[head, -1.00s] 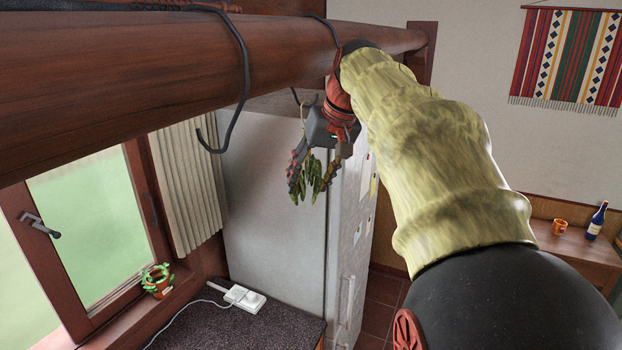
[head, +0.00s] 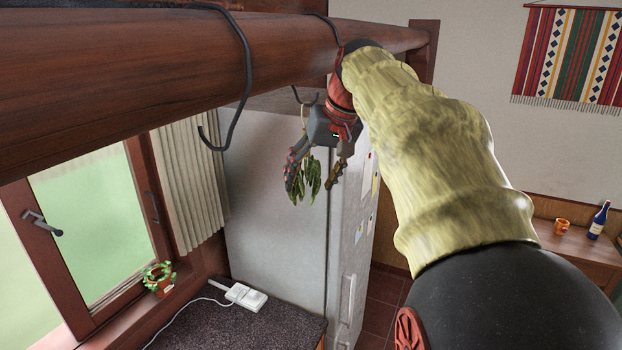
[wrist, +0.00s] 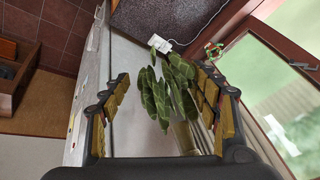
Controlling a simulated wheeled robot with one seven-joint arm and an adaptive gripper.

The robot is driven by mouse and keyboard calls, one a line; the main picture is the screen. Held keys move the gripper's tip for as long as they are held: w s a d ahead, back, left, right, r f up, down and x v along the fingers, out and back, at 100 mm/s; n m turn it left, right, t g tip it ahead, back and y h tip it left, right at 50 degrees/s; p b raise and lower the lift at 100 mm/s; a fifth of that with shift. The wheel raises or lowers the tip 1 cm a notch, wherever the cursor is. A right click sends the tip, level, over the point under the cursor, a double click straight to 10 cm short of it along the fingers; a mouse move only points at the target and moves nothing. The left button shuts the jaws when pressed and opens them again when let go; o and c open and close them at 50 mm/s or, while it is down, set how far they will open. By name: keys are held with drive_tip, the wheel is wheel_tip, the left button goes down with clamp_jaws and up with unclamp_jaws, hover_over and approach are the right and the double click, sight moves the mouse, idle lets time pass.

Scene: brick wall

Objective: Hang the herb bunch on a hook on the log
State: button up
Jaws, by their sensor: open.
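The green herb bunch (head: 306,180) hangs leaves down under the log (head: 110,75). Its thin tan string loop (head: 304,118) reaches up to the curved end of the far dark hook (head: 300,99) and appears to be over it. My gripper (head: 312,186) is open, with its fingers on either side of the bunch. In the wrist view the bunch (wrist: 165,92) lies between the spread fingers, nearer the right one. I cannot tell whether it touches that finger. The hook is out of the wrist view. A nearer black hook (head: 240,95) on the log is empty.
A tall fridge (head: 270,210) stands behind and below the gripper. An open window (head: 95,220) with a curtain (head: 185,180) is on the left. A dark counter (head: 250,315) with a white power strip (head: 245,296) lies below.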

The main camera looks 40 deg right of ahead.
drive_tip(key=shift+o, duration=0.4)
drive_tip(key=v, duration=1.2)
drive_tip(key=s+a+f+n+b, duration=0.2)
drive_tip(key=a+f+b, duration=0.6)
drive_tip(key=f, duration=1.2)
drive_tip(key=s+a+f+n+b, duration=0.1)
drive_tip(key=s+a+f+b, duration=0.5)
drive_tip(key=f, duration=1.5)
drive_tip(key=s+a+f+n+b, duration=0.2)
drive_tip(key=s+a+f+b, duration=0.2)
drive_tip(key=a+f+b, duration=0.7)
wheel_tip(320, 180, down, 10)
drive_tip(key=b, duration=0.3)
drive_tip(key=shift+s+a+n, duration=0.15)
drive_tip(key=shift+s+n, duration=0.15)
drive_tip(key=shift+f, duration=0.1)
